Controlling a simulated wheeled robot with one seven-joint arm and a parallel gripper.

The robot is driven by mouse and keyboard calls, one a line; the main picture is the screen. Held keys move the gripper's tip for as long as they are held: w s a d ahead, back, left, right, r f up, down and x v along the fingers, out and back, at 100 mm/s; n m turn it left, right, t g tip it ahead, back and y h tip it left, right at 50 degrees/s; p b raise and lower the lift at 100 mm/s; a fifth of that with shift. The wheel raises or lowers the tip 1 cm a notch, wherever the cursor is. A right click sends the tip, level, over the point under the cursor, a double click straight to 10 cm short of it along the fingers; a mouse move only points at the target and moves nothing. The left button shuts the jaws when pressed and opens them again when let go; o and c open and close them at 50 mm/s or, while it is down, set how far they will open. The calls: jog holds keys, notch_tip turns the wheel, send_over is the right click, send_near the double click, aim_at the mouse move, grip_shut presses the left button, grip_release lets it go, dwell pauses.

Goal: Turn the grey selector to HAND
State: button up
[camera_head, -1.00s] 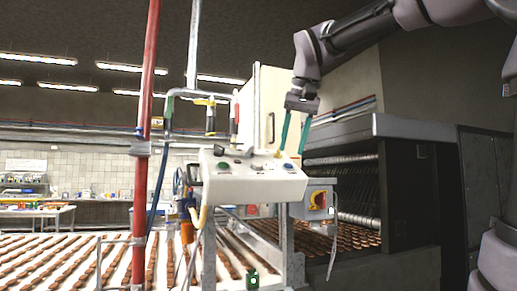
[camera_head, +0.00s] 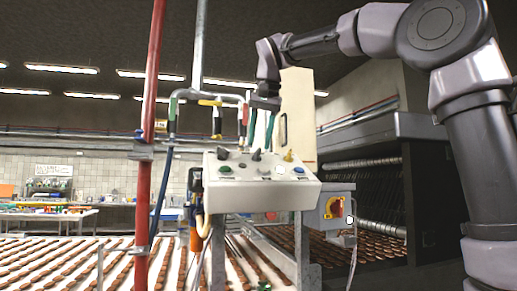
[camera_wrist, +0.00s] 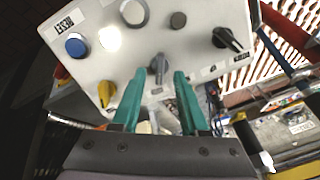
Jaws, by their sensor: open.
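The grey selector (camera_head: 257,155) stands on the top face of the white control box (camera_head: 260,194), between a black selector (camera_head: 222,153) and a yellow selector (camera_head: 288,156). In the wrist view the grey selector (camera_wrist: 158,66) lies between and just past my fingertips. My gripper (camera_head: 260,145) points down over it with its teal fingers apart and nothing held. It also shows in the wrist view (camera_wrist: 160,76). Contact with the knob cannot be told. The HAND marking is not readable.
The box also bears a blue button (camera_wrist: 76,46), a lit white button (camera_wrist: 110,39) and a black button (camera_wrist: 178,20). Hanging tools and a red post (camera_head: 150,130) stand left. A grey box with a red-yellow switch (camera_head: 336,207) hangs right. Conveyors lie below.

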aim_at(257, 154)
jog(key=shift+x, duration=1.5)
jog(key=shift+s, duration=0.1)
grip_shut()
jog(key=shift+n, duration=0.3)
jog(key=n, duration=0.5)
jog(key=shift+n+h, duration=0.3)
jog(key=n, duration=0.5)
jog(key=shift+d, duration=0.1)
jog(key=shift+n, duration=0.3)
